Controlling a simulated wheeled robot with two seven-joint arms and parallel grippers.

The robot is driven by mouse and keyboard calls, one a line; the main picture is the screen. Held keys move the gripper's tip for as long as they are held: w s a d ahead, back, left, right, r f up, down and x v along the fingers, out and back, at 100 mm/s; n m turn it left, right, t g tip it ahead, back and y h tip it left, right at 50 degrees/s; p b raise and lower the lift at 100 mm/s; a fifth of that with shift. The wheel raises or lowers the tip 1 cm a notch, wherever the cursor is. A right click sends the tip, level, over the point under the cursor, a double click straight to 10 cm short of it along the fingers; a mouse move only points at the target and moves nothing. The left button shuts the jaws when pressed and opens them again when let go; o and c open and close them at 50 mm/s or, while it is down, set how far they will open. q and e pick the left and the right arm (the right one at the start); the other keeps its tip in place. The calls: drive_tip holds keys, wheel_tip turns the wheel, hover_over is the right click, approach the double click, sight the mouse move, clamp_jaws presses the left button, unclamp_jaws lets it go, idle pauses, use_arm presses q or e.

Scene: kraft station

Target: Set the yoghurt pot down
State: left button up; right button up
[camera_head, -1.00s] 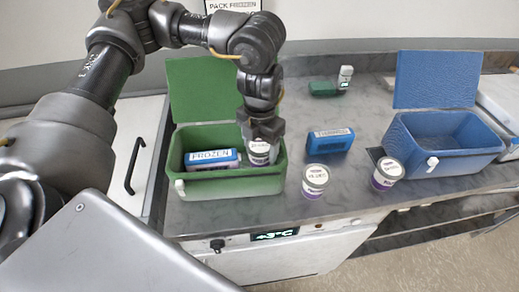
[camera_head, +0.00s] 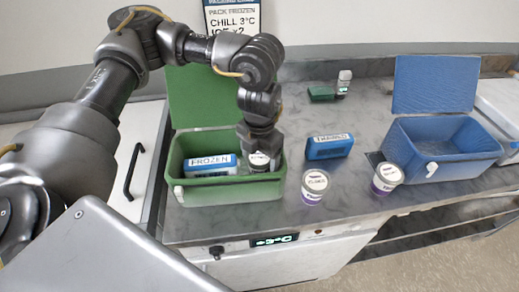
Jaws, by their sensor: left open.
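A yoghurt pot (camera_head: 259,162) with a pale lid stands inside the green cool box (camera_head: 232,193), at its right end. My left gripper (camera_head: 259,150) is right above and around the pot's top, with its jaws open; whether a finger touches the pot cannot be told. The pot's lower part is hidden by the box's front wall. A blue block marked FROZEN (camera_head: 210,165) lies in the box to the left of the pot. Two more pots stand on the counter, one in the middle (camera_head: 313,187) and one further right (camera_head: 386,178). My right gripper is out of view.
The green lid (camera_head: 195,95) stands open behind the box. A blue block (camera_head: 330,146) lies on the counter (camera_head: 345,205). An open, empty-looking blue cool box (camera_head: 455,160) stands at the right. A green item (camera_head: 321,93) and a small bottle (camera_head: 344,82) are at the back.

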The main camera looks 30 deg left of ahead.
sight(260, 156)
use_arm(q)
drive_tip(key=shift+w+r, duration=0.1)
drive_tip(key=shift+r, duration=0.35)
wheel_tip(260, 156, up, 11)
drive_tip(key=b, duration=0.1)
drive_tip(key=shift+r+b, duration=0.15)
drive_tip(key=shift+b, duration=0.2)
